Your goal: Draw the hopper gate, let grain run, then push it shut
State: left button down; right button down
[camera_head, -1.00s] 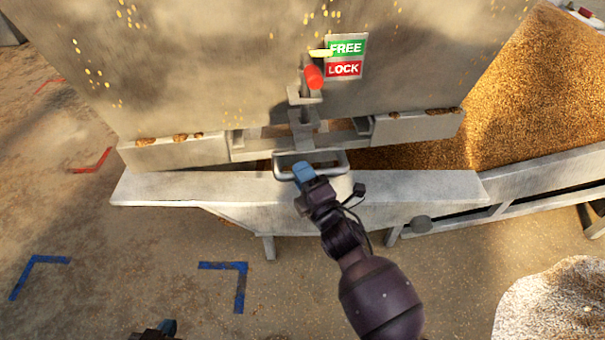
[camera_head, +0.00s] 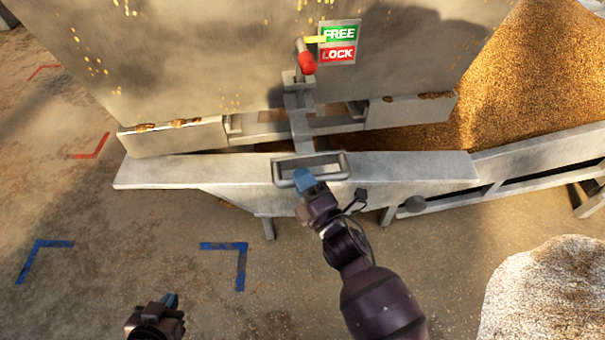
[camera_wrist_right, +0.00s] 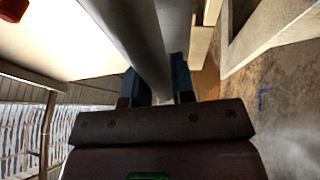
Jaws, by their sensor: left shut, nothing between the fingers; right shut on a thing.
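The hopper (camera_head: 210,60) is a large grey metal bin across the top of the head view. Its gate has a grey bar (camera_head: 300,125) drawn out toward me, ending in a loop handle (camera_head: 345,165) above the trough's front edge. My right gripper (camera_head: 302,180) is shut on the handle's near bar, which crosses between the blue fingers in the right wrist view (camera_wrist_right: 140,45). The red-knobbed lock lever (camera_head: 306,63) has its yellow pointer on green FREE. Grain (camera_head: 520,80) is heaped at the right; I cannot make out a stream. My left gripper (camera_head: 170,300) is shut, empty, low at left.
A grey trough rim (camera_head: 160,172) runs below the hopper mouth. A pale grain-like heap (camera_head: 545,295) fills the lower right corner. Blue floor marks (camera_head: 240,265) and a red one (camera_head: 95,148) lie on open floor at the left.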

jog(key=shift+f, duration=0.15)
jog(key=c, duration=1)
grip_release()
jog(key=shift+v, duration=3.8)
jog(key=shift+w, duration=0.1)
